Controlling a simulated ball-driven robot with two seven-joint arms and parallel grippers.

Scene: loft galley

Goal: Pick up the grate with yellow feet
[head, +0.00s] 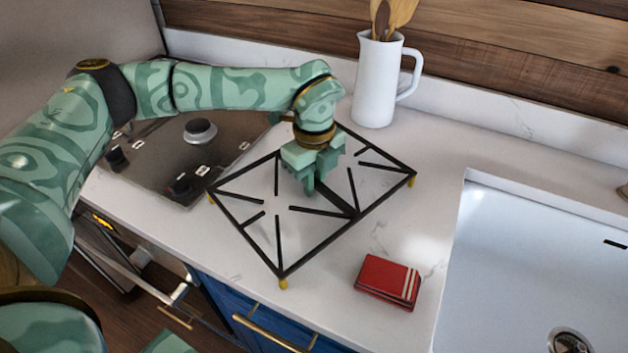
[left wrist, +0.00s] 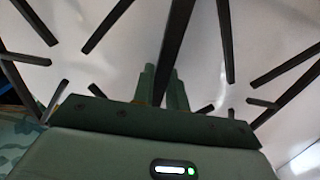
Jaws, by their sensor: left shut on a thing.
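The black grate (head: 322,211) has yellow feet, with one at its front corner (head: 283,284) and one at its right corner (head: 412,182). It is over the white counter, right of the cooktop. My left gripper (head: 309,187) reaches down from above and is shut on the grate's middle bar. In the left wrist view the bar (left wrist: 174,45) runs between the two fingers (left wrist: 162,88). I cannot tell whether the feet touch the counter.
A cooktop (head: 160,170) with knobs lies left of the grate. A white jug (head: 376,85) with wooden utensils stands behind it. A red striped cloth or wallet-like item (head: 385,281) lies in front, and the sink (head: 540,250) is at the right. Clear counter (head: 430,225) separates grate and sink.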

